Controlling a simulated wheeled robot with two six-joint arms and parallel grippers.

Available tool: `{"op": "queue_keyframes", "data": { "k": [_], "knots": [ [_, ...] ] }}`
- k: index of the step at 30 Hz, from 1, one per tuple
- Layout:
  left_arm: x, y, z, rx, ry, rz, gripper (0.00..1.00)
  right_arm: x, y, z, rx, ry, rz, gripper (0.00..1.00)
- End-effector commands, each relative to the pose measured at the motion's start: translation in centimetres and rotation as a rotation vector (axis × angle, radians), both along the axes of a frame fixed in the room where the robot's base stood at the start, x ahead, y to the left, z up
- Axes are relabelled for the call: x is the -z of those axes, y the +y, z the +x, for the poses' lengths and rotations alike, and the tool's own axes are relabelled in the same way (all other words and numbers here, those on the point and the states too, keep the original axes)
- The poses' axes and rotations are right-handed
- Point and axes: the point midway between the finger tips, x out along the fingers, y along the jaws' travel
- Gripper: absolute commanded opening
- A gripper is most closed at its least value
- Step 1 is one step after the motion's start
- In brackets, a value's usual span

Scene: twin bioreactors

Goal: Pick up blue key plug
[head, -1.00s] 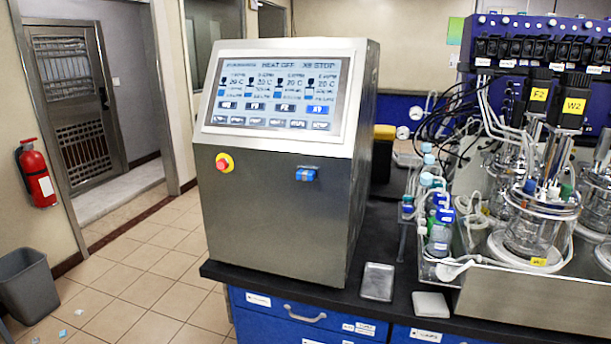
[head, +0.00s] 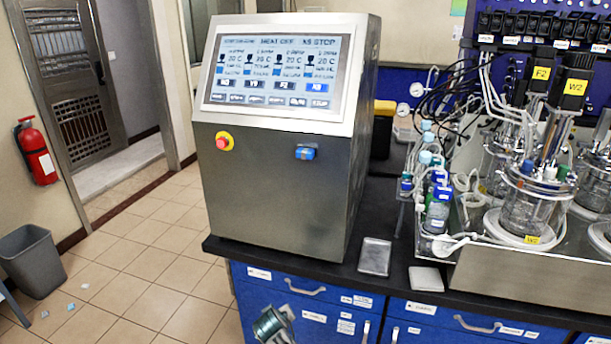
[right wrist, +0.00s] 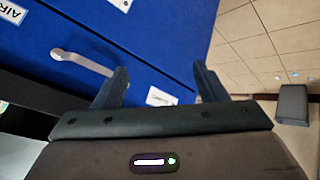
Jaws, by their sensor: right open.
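The blue key plug (head: 305,153) sits on the sloped steel front of the control console (head: 270,200), below its screen and right of the red and yellow stop button (head: 224,141). In the right wrist view my right gripper (right wrist: 160,84) is open, its two dark fingers apart with nothing between them. It faces the blue drawer front (right wrist: 140,35), away from the plug, which that view does not show. A rounded grey-teal part, seemingly of my arm, shows at the bottom of the head view. My left gripper is not in view.
The black bench edge and drawer handles (head: 305,287) lie below the console. A metal tray (head: 375,257) and a white pad (head: 426,278) lie to its right, beside bottles and glass vessels (head: 530,205). A grey bin (head: 30,262) stands on the open floor at left.

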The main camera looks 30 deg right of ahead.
Motion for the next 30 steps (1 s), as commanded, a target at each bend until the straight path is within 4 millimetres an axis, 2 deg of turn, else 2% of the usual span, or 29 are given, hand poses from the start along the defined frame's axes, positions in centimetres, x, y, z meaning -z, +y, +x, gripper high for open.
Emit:
{"op": "queue_keyframes", "data": {
  "k": [1, 2, 3, 5, 6, 8, 9, 12, 15, 18, 20, 23, 30],
  "knots": [
    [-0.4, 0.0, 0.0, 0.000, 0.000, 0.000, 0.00, -6.2, -0.1, 2.7, 0.034, -0.069, -0.017, 0.65],
    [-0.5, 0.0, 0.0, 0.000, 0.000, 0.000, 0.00, -9.5, -0.3, 3.7, 0.061, -0.103, -0.028, 0.65],
    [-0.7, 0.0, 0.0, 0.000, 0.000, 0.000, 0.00, -14.0, -0.7, 4.9, 0.098, -0.148, -0.041, 0.65],
    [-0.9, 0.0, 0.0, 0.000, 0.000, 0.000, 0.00, -20.8, -1.2, 6.0, 0.161, -0.219, -0.052, 0.65],
    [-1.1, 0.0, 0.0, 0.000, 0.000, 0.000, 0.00, -25.4, -1.5, 6.2, 0.208, -0.269, -0.056, 0.65],
    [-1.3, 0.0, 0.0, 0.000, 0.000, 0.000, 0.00, -32.0, -2.2, 5.9, 0.283, -0.341, -0.054, 0.65],
    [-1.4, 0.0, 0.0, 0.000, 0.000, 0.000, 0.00, -36.1, -2.5, 5.3, 0.335, -0.389, -0.045, 0.65],
    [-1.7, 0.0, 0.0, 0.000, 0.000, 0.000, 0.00, -44.5, -3.4, 2.9, 0.457, -0.492, -0.012, 0.65],
    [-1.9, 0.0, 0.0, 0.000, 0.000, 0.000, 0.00, -50.0, -4.0, 0.3, 0.553, -0.567, 0.032, 0.65],
    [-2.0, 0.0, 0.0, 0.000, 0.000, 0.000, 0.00, -52.7, -4.4, -1.5, 0.610, -0.606, 0.063, 0.65],
    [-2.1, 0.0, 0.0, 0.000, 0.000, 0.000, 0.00, -53.4, -4.6, -1.9, 0.626, -0.617, 0.071, 0.65],
    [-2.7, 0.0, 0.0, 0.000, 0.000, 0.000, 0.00, -53.4, -5.5, -1.5, 0.634, -0.619, 0.070, 0.65],
    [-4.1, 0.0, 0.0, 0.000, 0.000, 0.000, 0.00, -52.0, -7.9, 0.7, 0.631, -0.618, 0.070, 0.65]
  ]
}}
